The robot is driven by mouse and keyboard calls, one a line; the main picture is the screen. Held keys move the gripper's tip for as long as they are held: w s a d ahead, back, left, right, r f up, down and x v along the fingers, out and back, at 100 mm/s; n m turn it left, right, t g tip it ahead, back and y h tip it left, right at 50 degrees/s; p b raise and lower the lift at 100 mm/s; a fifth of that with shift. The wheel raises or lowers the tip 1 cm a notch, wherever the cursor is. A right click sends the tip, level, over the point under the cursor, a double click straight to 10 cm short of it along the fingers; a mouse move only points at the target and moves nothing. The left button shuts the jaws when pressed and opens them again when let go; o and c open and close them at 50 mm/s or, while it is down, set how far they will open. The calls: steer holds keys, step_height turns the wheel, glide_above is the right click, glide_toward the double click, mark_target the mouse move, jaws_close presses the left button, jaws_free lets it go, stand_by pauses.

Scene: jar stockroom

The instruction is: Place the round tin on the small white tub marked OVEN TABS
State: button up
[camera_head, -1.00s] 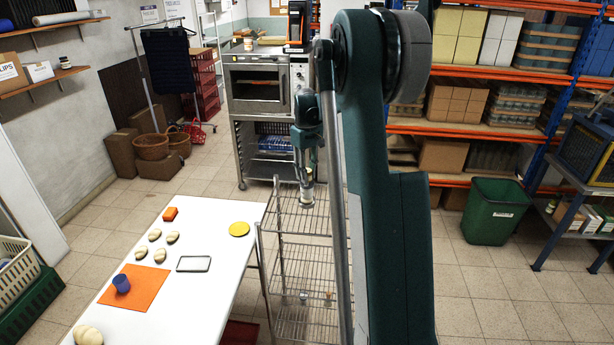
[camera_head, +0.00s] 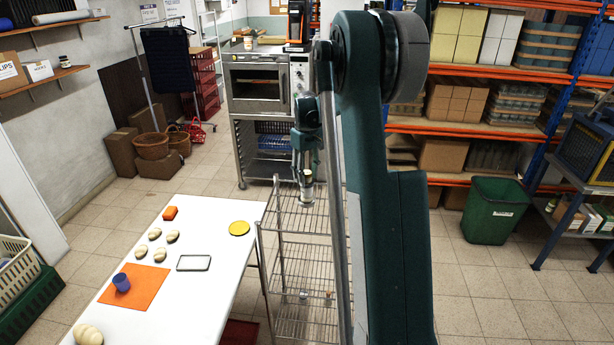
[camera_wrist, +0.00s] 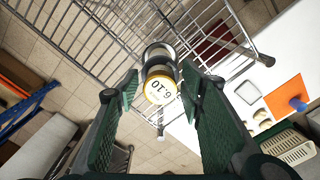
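A round tin with a yellow rim and a pale lid printed "6.10" (camera_wrist: 160,89) stands between and beyond my fingertips in the wrist view. My gripper (camera_wrist: 162,98) is open, its two green fingers spread wider than the tin, with a gap on both sides. Behind the tin, a round grey-and-pale container (camera_wrist: 158,54) shows close against it. Its label cannot be read, so I cannot tell if it is the OVEN TABS tub. In the head view my gripper (camera_head: 307,164) points down over the small stacked shape at the wire rack; details are too small there.
A wire rack (camera_head: 303,225) stands under my gripper. To its left is a white table (camera_head: 195,300) with an orange mat (camera_head: 145,292), a blue cup (camera_head: 122,283) and a yellow disc (camera_head: 239,228). An oven (camera_head: 262,85) stands behind. A green bin (camera_head: 493,210) is on the right.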

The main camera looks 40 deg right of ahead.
mark_target(306, 173)
steer(key=shift+r, duration=0.15)
step_height(306, 173, up, 12)
steer(key=shift+b, duration=0.3)
stand_by(0.4)
steer(key=shift+a, duration=0.1)
stand_by(0.6)
steer(key=s+a+r+t, duration=0.1)
steer(key=s+a+r, duration=0.3)
steer(key=a, duration=0.5)
steer(key=s+a+r+t, duration=0.1)
steer(key=s+a, duration=0.6)
steer(key=a, duration=0.2)
steer(key=s+a+r+t, duration=0.1)
steer(key=s+a+r, duration=0.3)
steer(key=a, duration=0.5)
steer(key=s+a+f+t, duration=0.2)
steer(key=s+a+f, duration=0.3)
steer(key=s+a, duration=0.3)
steer(key=s+a+f+t, duration=0.2)
steer(key=s+a+f, duration=0.3)
steer(key=s, duration=0.9)
steer(key=a, duration=0.3)
steer(key=shift+s+f, duration=0.25)
steer(key=shift+f, duration=0.15)
